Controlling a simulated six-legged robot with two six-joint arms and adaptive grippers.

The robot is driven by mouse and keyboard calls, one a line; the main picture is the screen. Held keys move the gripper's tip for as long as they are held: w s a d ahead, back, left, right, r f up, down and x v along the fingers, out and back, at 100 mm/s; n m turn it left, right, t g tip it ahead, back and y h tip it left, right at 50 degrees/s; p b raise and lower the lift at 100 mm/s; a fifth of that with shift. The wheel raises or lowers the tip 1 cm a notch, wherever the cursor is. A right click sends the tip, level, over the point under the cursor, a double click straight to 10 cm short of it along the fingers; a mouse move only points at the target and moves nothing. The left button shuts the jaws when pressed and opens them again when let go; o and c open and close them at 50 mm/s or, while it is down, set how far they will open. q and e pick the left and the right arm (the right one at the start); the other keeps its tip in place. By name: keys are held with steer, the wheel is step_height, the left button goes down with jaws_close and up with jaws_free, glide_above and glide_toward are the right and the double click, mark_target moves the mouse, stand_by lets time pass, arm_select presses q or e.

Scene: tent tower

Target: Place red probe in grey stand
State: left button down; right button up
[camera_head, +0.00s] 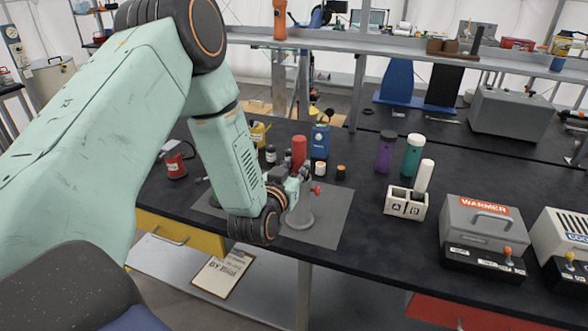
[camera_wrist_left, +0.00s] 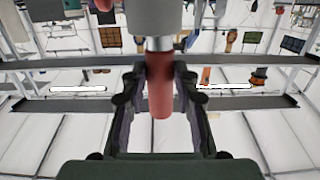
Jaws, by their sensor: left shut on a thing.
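The red probe (camera_head: 299,149) stands upright above the grey stand (camera_head: 299,214) on a grey mat. My left gripper (camera_head: 298,178) is shut on the probe, just above the stand, and partly hides both. In the left wrist view the red probe (camera_wrist_left: 160,85) lies between the fingers (camera_wrist_left: 160,95). Its metal end meets a grey cylinder (camera_wrist_left: 153,18), which looks like the stand's top. How deep the probe sits is hidden. My right gripper is not in view.
A blue device (camera_head: 320,141) and small bottles (camera_head: 320,168) stand just behind the gripper. The mat's right part (camera_head: 335,215) is clear.

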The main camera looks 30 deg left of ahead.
arm_select(q)
steer(key=shift+w+d, duration=0.2)
steer(key=shift+d, duration=0.2)
steer(key=c, duration=1.5)
jaws_free()
steer(key=shift+s+a+f, duration=0.1)
steer(key=shift+a+f, duration=0.05)
steer(key=o, duration=0.3)
steer(key=shift+s+a, duration=0.1)
steer(key=shift+a, duration=0.15)
steer(key=shift+o, duration=0.9)
steer(key=shift+d, duration=0.1)
steer(key=shift+s+d+r, duration=0.1)
steer(key=shift+r, duration=0.1)
steer(key=v, duration=1.2)
steer(key=s+d+f+m+g+h, duration=0.15)
steer(key=s+d+f+g, duration=0.25)
steer(key=f, duration=0.5)
steer(key=s+d+f+m+g+h, duration=0.1)
steer(key=s+d+f+g+h, duration=0.2)
steer(key=f, duration=0.5)
steer(key=s+d+f+g, duration=0.1)
steer(key=s+f+g, duration=0.3)
steer(key=s, duration=0.6)
steer(key=s+d+f+g, duration=0.2)
steer(key=s+f+g, duration=0.3)
steer(key=s, duration=0.4)
steer(key=shift+s+b, duration=0.3)
steer(key=shift+s, duration=0.1)
